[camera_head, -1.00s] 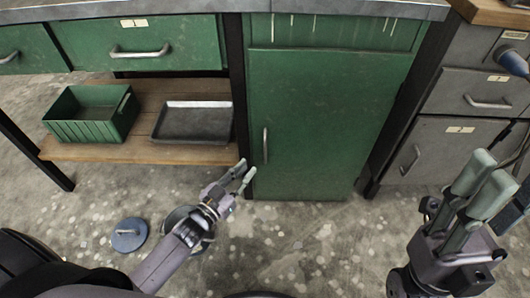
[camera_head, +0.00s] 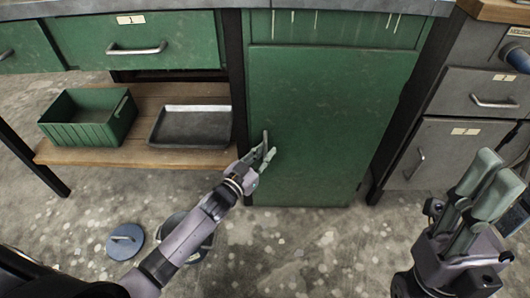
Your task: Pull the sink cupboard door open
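The green sink cupboard door (camera_head: 320,110) is shut in the middle of the head view. Its upright metal handle (camera_head: 265,138) is near the door's left edge, and its lower part is hidden by my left gripper. My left gripper (camera_head: 267,153) is at the handle, with its fingertips overlapping it in the picture. Its fingers look apart, and I cannot tell whether they touch the handle. My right gripper (camera_head: 498,168) is at the lower right, pointing up, empty, with its fingers apart and well away from the door.
A green bin (camera_head: 88,132) and a metal tray (camera_head: 190,140) sit on a wooden shelf to the left. A bucket (camera_head: 203,250) and a blue lid (camera_head: 124,240) are on the floor by my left arm. Grey drawers (camera_head: 462,100) stand to the right. Floor before the door is clear.

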